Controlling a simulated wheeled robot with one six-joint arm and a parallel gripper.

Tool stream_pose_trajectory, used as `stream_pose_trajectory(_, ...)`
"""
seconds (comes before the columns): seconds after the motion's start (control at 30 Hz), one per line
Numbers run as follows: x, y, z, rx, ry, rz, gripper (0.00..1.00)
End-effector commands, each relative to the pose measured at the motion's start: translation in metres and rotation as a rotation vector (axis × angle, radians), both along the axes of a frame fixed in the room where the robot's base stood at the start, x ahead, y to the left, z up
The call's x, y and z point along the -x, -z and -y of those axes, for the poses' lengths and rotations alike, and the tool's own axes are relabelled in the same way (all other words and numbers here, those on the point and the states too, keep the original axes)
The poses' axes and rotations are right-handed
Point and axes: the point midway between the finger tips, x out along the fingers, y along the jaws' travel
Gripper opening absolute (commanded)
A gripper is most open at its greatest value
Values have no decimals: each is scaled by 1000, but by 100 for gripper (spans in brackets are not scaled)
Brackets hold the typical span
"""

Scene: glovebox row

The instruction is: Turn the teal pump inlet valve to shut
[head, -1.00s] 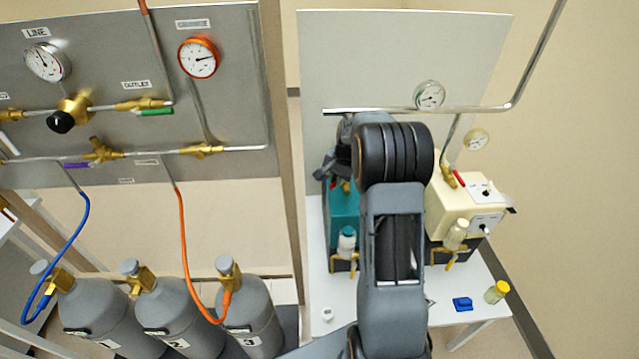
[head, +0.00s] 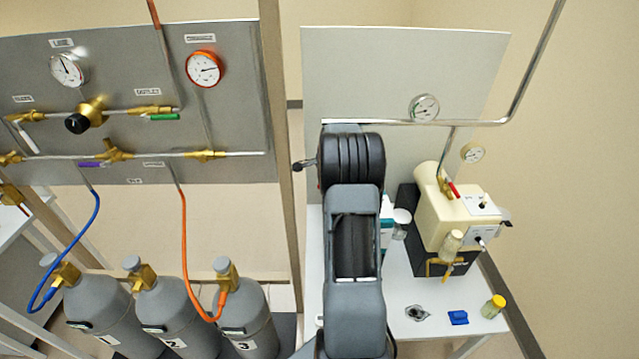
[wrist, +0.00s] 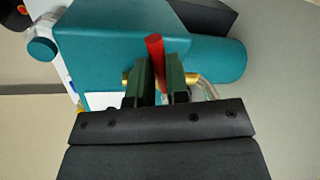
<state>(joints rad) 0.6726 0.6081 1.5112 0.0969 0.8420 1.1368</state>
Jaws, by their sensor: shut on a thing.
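The teal pump (wrist: 118,42) fills much of the wrist view, with its round teal motor end (wrist: 218,58) on the right. Its inlet valve has a red lever handle (wrist: 154,46) on a brass body (wrist: 191,78). My gripper (wrist: 160,74) is shut on the red handle, with one dark green finger on each side of it. The handle's tip stands out beyond the fingers. In the head view my arm hides my gripper and nearly all of the teal pump; only a sliver (head: 386,239) shows beside the arm.
The cream pump (head: 452,212), with its own red-handled valve (head: 453,189), stands close to the right of my arm. A steel pipe (head: 440,122) runs above. A blue item (head: 458,318) and a yellow-capped jar (head: 493,306) lie at the white table's front.

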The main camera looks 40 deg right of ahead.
Motion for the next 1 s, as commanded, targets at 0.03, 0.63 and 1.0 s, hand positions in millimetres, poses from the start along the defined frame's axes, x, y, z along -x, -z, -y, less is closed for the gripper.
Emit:
stream_pose_trajectory(0.03, 1, -1, 2, 1, 6, 1, 0)
stream_pose_trajectory(0.63, 0, 0, 0, 2, 3, 1, 39)
stream_pose_trajectory(1.0, 1, -7, -1, 2, 2, 1, 41)
